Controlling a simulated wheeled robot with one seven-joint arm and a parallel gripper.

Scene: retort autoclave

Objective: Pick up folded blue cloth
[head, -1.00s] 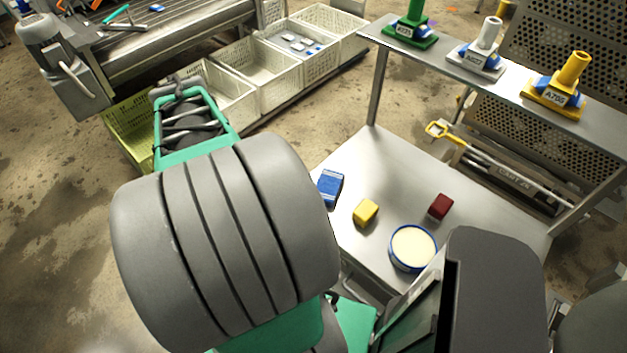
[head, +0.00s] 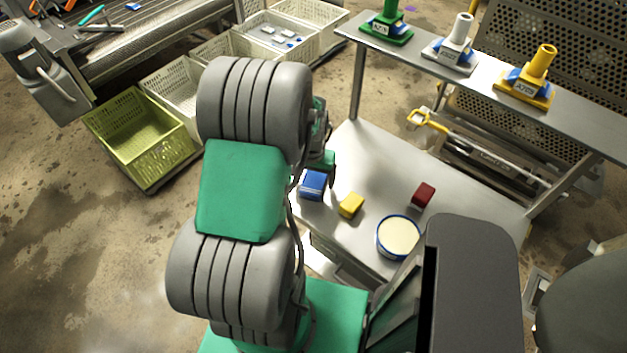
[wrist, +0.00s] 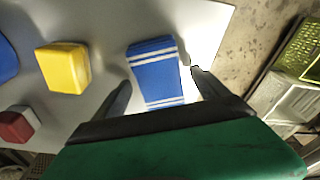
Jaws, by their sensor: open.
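The folded blue cloth (head: 312,186) lies on the lower shelf of the metal table, near its left edge. In the wrist view the cloth (wrist: 156,72) is blue with white stripes at both ends. My gripper (wrist: 160,80) is open, with one dark finger on each side of the cloth's near end. The fingers appear apart from the cloth, and I cannot tell how high they are above the shelf.
On the lower shelf (head: 375,165), a yellow block (head: 351,205), a dark red block (head: 423,195) and a round blue-rimmed tub (head: 399,237) stand right of the cloth. A raised shelf (head: 480,75) holds green, white and yellow stands. A green crate (head: 140,135) is left on the floor.

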